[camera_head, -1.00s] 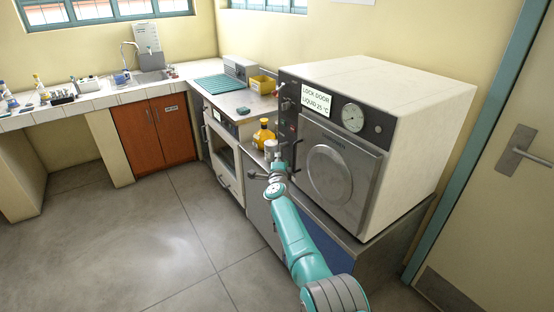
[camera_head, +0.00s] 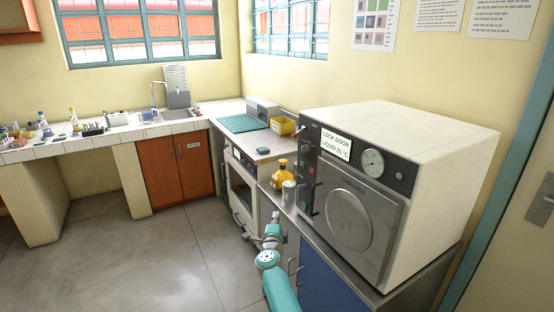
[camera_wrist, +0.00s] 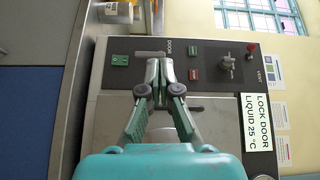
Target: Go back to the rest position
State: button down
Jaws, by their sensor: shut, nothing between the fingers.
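My gripper (camera_wrist: 159,70) is shut and empty in the wrist view, its two fingertips together in front of the incubator's dark control panel (camera_wrist: 120,78). In the head view my gripper (camera_head: 274,219) is small, in front of the counter's cabinet fronts and to the left of the incubator. The white incubator (camera_head: 420,125) stands on the counter at the right. Its round-windowed metal door (camera_head: 345,215) looks shut. Its display (camera_head: 336,146) reads "LOCK DOOR" and "LIQUID 25 °C".
A yellow bottle (camera_head: 281,178) and a pale cylindrical container (camera_head: 288,192) stand on the counter left of the incubator. A yellow bin (camera_head: 283,125) is further back. The grey floor (camera_head: 160,260) at left is clear. A door (camera_head: 520,230) is at far right.

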jog(key=s+d+f+n, duration=0.2)
jog(key=s+d+f, duration=0.3)
jog(key=s+f, duration=0.45)
jog(key=s+d+f+n, duration=0.3)
jog(key=s+d+f, duration=0.1)
jog(key=s+f, duration=0.5)
jog(key=s+d+f+n+y, duration=0.1)
jog(key=s+d+f+n, duration=0.15)
jog(key=s, duration=0.95)
jog(key=s+d+f+n, duration=0.2)
jog(key=s+d, duration=0.2)
jog(key=s, duration=0.8)
jog(key=s+d+r+n+g, duration=0.1)
jog(key=s+r+n, duration=0.15)
jog(key=s, duration=0.85)
jog(key=s+d+r+n+g, duration=0.15)
jog(key=s+r, duration=0.25)
jog(key=s, duration=0.7)
jog(key=s+r+n, duration=0.4)
jog(key=s+r, duration=1.1)
jog(key=shift+s+d+g+y, duration=0.2)
jog(key=shift+d+g+y, duration=0.1)
jog(key=shift+d+g, duration=0.1)
jog(key=shift+n, duration=0.25)
